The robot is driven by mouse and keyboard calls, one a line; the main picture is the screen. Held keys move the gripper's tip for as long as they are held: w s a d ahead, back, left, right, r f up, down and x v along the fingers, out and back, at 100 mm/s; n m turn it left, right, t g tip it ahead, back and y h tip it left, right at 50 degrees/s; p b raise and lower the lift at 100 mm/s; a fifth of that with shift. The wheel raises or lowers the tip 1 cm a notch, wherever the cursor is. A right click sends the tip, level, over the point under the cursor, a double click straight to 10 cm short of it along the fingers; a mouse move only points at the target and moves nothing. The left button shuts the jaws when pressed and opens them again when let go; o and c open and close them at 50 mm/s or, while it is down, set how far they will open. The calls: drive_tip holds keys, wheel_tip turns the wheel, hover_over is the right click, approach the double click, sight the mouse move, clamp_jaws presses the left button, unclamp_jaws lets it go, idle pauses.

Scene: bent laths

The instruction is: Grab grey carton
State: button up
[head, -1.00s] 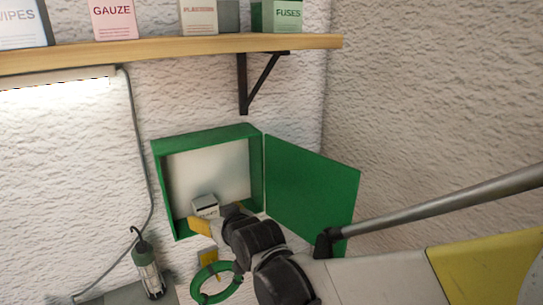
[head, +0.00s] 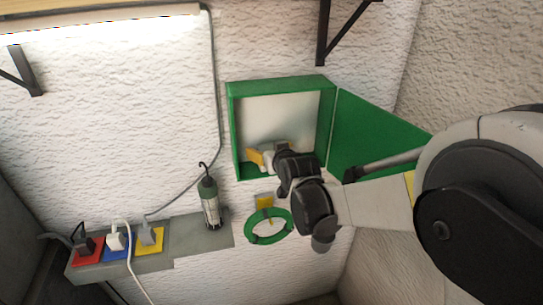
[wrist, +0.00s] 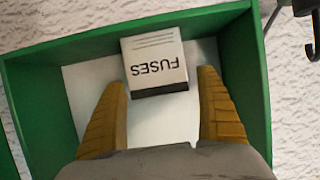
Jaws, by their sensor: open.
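A small grey-white carton marked FUSES (wrist: 155,58) is inside the open green wall cabinet (wrist: 262,75), and its print appears upside down in the wrist view. In the head view the carton (head: 283,145) is mostly hidden behind my gripper (head: 271,153). In the wrist view my gripper (wrist: 162,82) is open, with one yellow finger at each side of the carton's near end. Gaps show between the fingers and the carton, and it is not held.
The green cabinet door (head: 375,135) stands open on the right, close to my arm. A green ring (head: 250,232) hangs below the cabinet. A lamp (head: 210,203) and a grey ledge with plugs (head: 190,243) are at lower left.

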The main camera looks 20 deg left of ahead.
drive_tip(key=c, duration=1.3)
drive_tip(key=shift+r, duration=0.1)
